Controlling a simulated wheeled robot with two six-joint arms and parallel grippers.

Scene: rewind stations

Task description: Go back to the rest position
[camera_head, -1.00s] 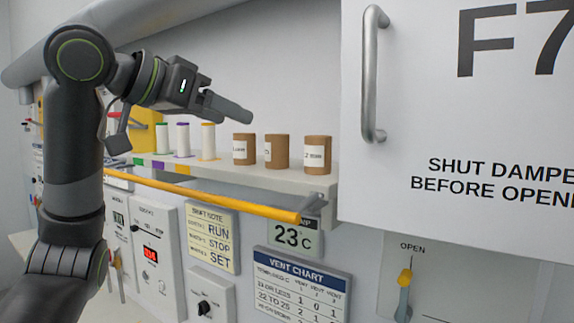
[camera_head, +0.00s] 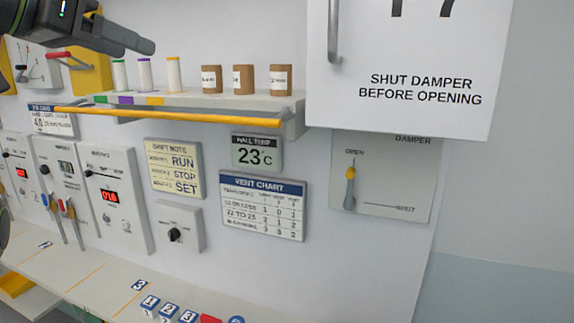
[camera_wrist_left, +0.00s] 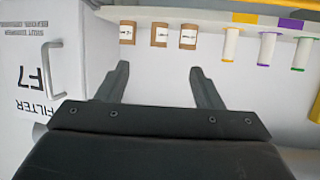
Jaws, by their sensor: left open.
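My left gripper (camera_head: 145,46) is at the upper left of the head view, in front of the wall above the shelf. Its fingers point right and it holds nothing. In the left wrist view its two fingers (camera_wrist_left: 158,82) stand wide apart with empty space between them. Three brown cardboard tubes with white labels (camera_head: 243,79) stand on the shelf, beyond the fingertips and apart from them. My right gripper is in neither view.
The shelf (camera_head: 215,103) has a yellow bar (camera_head: 180,116) along its front. White spools (camera_head: 145,74) stand at its left. A white cabinet door (camera_head: 420,60) with a handle (camera_head: 334,35) juts out at upper right. A damper lever (camera_head: 350,185), control panels (camera_head: 105,195) and a counter (camera_head: 75,275) with blue blocks (camera_head: 150,304) lie lower.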

